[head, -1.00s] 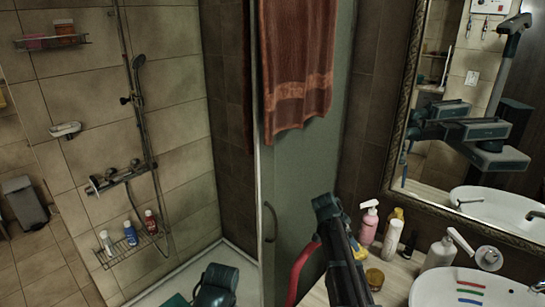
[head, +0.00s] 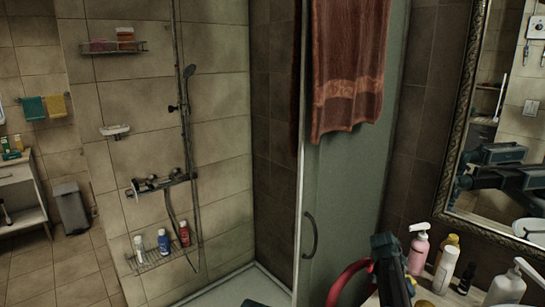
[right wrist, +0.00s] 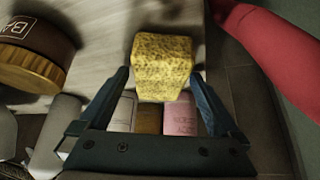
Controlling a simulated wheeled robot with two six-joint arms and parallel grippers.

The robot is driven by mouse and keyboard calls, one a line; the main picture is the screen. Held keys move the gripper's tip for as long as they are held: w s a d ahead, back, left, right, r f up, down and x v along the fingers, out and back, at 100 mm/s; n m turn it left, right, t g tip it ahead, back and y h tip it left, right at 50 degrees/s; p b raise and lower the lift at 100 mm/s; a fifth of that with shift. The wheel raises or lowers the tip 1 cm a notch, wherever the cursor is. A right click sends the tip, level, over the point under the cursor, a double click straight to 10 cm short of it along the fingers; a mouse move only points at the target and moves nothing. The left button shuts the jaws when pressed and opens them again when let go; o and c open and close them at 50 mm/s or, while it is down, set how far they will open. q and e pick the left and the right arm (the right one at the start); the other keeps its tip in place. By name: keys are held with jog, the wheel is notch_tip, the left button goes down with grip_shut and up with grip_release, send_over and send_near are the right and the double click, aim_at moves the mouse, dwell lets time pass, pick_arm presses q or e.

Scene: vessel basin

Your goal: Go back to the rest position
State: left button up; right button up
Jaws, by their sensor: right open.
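My right gripper (right wrist: 160,76) is open in the right wrist view, with a dark finger on each side. A yellow speckled block like a sponge (right wrist: 162,62) shows between and beyond its fingertips. Narrow gaps seem to separate the block from the fingers; I cannot tell whether it touches either. In the head view my right arm reaches up from the bottom edge, right of centre, close to the counter, and its fingers cannot be made out. My left gripper is not in view; only a small dark piece shows at the bottom edge.
A pink pump bottle (head: 418,252), a white bottle (head: 445,270) and a white dispenser (head: 508,286) stand right of my arm. The glass shower door (head: 345,190) with a brown towel (head: 347,75) stands beyond it. A grey bin (head: 70,207) stands far left. Floor at left is clear.

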jog(key=shift+r, duration=0.1)
jog(key=shift+a+r+p, duration=0.1)
jog(key=shift+r+p, duration=0.15)
jog(key=shift+p, duration=0.15)
jog(key=p+v, duration=1)
jog(key=v, duration=0.2)
jog(key=b+x, duration=1.1)
jog(key=x, duration=0.2)
jog(key=shift+s+a+f, duration=0.1)
jog(key=shift+a+f, duration=0.05)
notch_tip(320, 180, up, 5)
jog(key=p, duration=0.4)
jog(key=shift+f, duration=0.2)
jog(key=s+a, duration=0.3)
jog(key=a, duration=0.1)
jog(key=s+a+p, duration=0.1)
jog(key=s+a, duration=0.2)
jog(key=a, duration=0.1)
jog(key=s+a+r, duration=0.1)
jog(key=s+a, duration=0.2)
jog(key=a, duration=0.2)
jog(key=shift+s+a+r+p, duration=0.1)
jog(key=shift+s+p, duration=0.05)
jog(key=shift+p, duration=0.15)
